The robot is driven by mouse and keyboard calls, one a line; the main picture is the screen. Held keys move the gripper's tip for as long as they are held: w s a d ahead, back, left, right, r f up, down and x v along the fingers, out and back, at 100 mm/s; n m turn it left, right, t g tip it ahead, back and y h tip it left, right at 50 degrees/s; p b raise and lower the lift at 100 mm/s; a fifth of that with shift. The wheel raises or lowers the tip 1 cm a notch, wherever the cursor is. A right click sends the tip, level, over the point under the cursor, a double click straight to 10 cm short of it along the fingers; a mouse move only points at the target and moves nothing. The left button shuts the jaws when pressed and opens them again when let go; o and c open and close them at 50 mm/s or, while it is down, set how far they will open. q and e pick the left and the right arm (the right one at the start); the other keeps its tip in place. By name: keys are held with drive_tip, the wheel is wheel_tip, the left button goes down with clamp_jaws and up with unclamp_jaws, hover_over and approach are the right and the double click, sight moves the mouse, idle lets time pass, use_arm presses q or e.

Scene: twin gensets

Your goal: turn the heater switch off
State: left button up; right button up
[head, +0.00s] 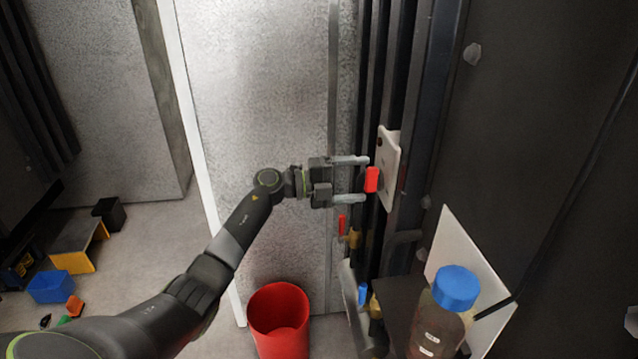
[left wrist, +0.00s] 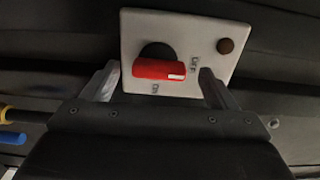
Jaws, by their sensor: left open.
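The heater switch is a red handle (head: 372,179) on a pale plate (head: 390,160) fixed to the dark upright at the centre right of the head view. In the left wrist view the red handle (left wrist: 159,69) lies nearly level on the white plate (left wrist: 190,32), with a dark round base behind it. Small lettering shows right of and below the handle. My left gripper (head: 351,179) is open, its fingers above and below the handle in the head view. In the left wrist view its fingertips (left wrist: 158,82) stand either side of the handle. I cannot tell whether they touch it.
A dark red round button or lamp (left wrist: 225,46) sits on the plate. Below are a small red handle (head: 341,224), a blue one (head: 362,293), a red bin (head: 279,318) and a blue-capped bottle (head: 447,308). A grey wall panel stands behind my arm.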

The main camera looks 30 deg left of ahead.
use_arm(q)
drive_tip(key=b+v, duration=0.6)
drive_tip(key=v, duration=1)
drive_tip(key=shift+s+a+f, duration=0.1)
